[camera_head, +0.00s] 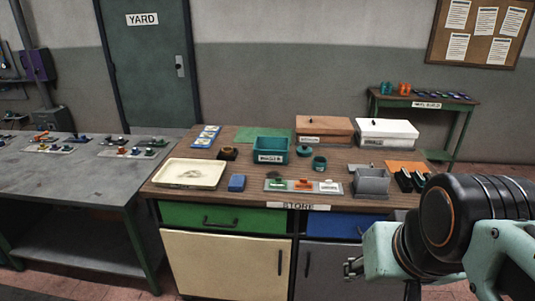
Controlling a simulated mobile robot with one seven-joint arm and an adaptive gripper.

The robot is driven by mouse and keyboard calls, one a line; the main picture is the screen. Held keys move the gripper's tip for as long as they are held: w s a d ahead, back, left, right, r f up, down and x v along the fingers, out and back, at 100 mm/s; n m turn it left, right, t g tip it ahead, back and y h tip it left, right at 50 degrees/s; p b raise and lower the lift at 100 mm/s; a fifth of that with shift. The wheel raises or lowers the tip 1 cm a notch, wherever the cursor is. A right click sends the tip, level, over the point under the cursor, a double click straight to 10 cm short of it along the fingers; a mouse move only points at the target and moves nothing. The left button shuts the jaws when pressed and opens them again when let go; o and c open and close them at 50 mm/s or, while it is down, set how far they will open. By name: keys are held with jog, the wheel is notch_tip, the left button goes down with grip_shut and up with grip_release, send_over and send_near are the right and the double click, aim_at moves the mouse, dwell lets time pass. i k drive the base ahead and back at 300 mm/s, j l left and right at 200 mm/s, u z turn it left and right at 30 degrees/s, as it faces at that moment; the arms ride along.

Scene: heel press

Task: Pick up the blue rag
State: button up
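A small blue folded-looking piece (236,183) lies near the front edge of the wooden store bench (160,196), just right of a cream tray. It is the only thing that looks like a blue rag, but it is too small to make out as cloth. My gripper (350,268) is at the lower right, in front of the bench's cupboards and below its top. It is well to the right of the blue piece and apart from it. Its fingers are small and partly merged with the dark background, so their opening is unclear.
The cream tray (190,185) is left of the blue piece; a grey strip with small parts (286,186) is right. Behind stand a teal bin (272,147) and a dark brown block (228,153). A grey open box (372,192) sits near the front right. A grey table (60,190) adjoins left.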

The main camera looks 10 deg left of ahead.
aim_at(236, 183)
jog(key=i+j, duration=0.95)
